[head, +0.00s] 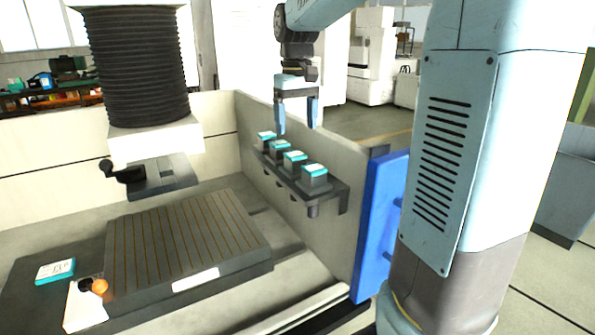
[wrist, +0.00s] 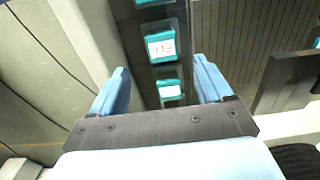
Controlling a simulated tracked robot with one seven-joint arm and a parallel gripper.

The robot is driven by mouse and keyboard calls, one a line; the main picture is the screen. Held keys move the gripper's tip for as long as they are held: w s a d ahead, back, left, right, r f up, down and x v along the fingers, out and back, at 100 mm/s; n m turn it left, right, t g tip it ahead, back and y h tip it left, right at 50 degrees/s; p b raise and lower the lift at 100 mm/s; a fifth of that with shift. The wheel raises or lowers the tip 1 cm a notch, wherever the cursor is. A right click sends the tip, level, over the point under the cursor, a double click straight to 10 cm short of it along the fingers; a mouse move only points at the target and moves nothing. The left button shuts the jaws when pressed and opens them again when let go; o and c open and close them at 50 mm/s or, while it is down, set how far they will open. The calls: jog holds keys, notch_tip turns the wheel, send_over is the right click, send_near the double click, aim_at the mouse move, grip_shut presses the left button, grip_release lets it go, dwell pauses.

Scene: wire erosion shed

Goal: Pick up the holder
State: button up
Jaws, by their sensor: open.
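Several small grey holders with teal-and-white tops stand in a row on a narrow dark shelf (head: 330,190) on the machine's side wall. The nearest holder (head: 314,175) is at the row's right end, the farthest (head: 266,138) at its left end. My gripper (head: 296,128) is open and empty, pointing down above the shelf. In the wrist view, one labelled holder (wrist: 160,47) shows just beyond the space between the fingertips of my gripper (wrist: 160,72), and another holder (wrist: 171,92) shows between the fingers. Neither is visibly touched. Which holder is meant cannot be told.
A slotted table (head: 185,240) fills the machine bed, with a teal-topped block (head: 55,271) at its left. A machine head with black bellows (head: 135,65) hangs over it. A blue panel (head: 380,225) stands right of the wall.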

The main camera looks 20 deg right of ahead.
aim_at(295, 153)
notch_tip(295, 153, down, 10)
jog(key=shift+w+a+r, duration=0.1)
jog(key=shift+w+a, duration=0.05)
dwell(0.5)
jog(key=c, duration=1.4)
